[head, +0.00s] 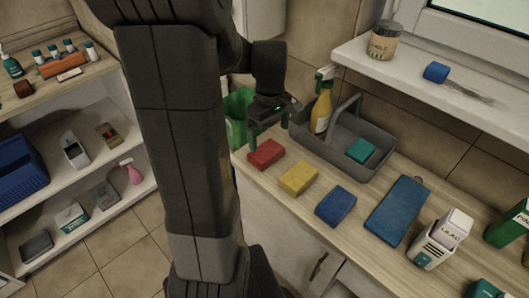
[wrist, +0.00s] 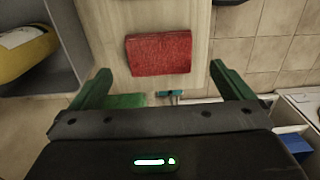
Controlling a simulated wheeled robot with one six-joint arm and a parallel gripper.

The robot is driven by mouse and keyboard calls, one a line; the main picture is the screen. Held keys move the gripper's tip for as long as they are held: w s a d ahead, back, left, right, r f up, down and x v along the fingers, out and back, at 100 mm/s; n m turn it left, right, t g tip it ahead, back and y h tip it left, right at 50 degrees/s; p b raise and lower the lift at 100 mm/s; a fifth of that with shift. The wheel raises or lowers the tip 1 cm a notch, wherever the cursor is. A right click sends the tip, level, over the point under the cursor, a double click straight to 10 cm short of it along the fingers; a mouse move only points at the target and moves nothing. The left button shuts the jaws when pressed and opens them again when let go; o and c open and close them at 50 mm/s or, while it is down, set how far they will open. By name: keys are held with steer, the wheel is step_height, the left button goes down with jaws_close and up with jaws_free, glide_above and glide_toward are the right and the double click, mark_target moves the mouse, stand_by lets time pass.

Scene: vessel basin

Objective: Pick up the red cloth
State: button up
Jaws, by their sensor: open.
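The red cloth (head: 266,153) lies folded flat on the wooden counter (head: 290,211), near its left end, beside a yellow cloth (head: 298,177). A blue cloth (head: 335,206) lies further right in the same row. My gripper (head: 268,124) is open and empty above and just behind the red cloth in the head view. In the wrist view the red cloth (wrist: 158,54) shows whole, ahead of the gap between my green fingertips (wrist: 160,73). The fingers are apart from it.
A grey caddy (head: 373,167) holding a yellow spray bottle (head: 321,112) and a teal sponge (head: 360,150) stands close behind the cloths. A green bin (head: 238,104) is off the counter's left end.

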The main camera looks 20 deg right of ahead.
mark_target(268, 151)
steer(key=shift+w+f, duration=0.25)
steer(key=shift+f, duration=1.8)
steer(key=shift+w+f, duration=0.2)
steer(key=shift+f, duration=1.85)
steer(key=c, duration=0.6)
